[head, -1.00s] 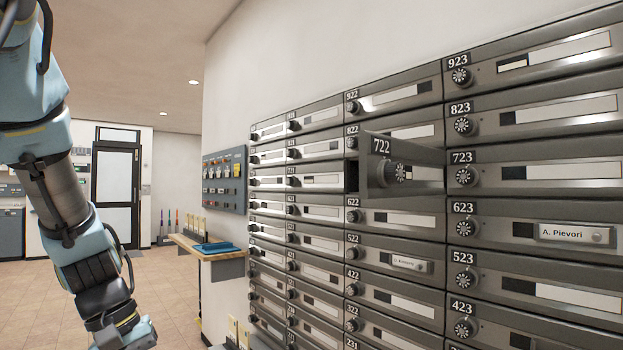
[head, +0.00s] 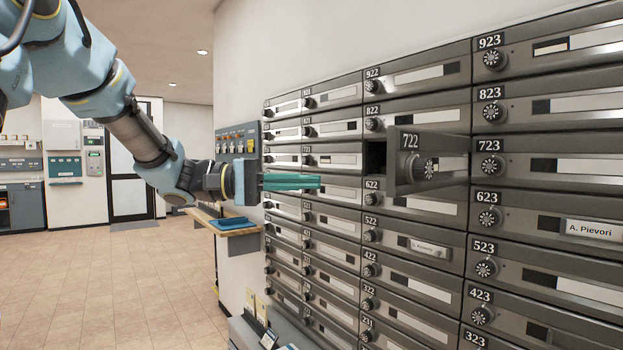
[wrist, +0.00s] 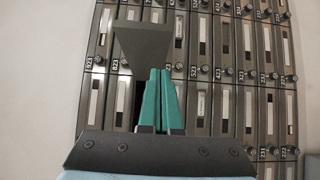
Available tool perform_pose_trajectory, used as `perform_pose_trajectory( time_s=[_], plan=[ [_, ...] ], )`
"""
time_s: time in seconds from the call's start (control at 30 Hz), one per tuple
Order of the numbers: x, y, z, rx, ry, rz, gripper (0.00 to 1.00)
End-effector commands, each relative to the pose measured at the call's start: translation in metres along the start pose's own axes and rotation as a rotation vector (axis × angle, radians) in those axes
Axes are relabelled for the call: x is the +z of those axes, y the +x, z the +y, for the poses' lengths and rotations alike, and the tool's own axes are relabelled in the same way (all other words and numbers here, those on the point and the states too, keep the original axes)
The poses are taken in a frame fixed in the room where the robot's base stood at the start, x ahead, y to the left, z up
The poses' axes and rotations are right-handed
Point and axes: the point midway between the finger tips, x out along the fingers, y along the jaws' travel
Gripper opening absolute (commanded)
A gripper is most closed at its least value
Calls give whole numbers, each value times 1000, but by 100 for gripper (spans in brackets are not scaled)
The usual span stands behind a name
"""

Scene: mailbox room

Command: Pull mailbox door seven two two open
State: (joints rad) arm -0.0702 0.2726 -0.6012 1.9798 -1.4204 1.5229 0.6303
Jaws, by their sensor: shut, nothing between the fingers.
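Mailbox door 722 (head: 428,160) stands partly open in the head view, swung out from its right side, with its number plate and round dial on its face. The dark opening of its box (head: 376,158) shows at its left. In the wrist view the door (wrist: 141,45) juts out edge-on as a dark grey panel, just left of my fingers. My gripper (head: 320,182) has teal fingers, shut and empty, pointing right toward the boxes, left of and slightly lower than the open door. The fingers (wrist: 160,72) also show closed together in the wrist view. I see no clear contact with the door.
Shut mailbox doors surround it, such as door 723 (head: 520,160) to the right and door 622 (head: 410,202) below. A wooden shelf (head: 222,226) with a blue tray (head: 230,224) sticks out from the wall at left. The tiled floor (head: 110,285) is clear.

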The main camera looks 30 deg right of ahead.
Motion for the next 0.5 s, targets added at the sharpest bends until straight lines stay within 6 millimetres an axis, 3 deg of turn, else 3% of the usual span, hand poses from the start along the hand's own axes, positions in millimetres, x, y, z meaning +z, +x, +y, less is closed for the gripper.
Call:
perform_pose_trajectory(
  time_s=[0.3,0.5],
  plan=[
    [1,67,3,-1,-4,-4,0],
    [17,91,2,-4,-4,-1,0]
  ],
)
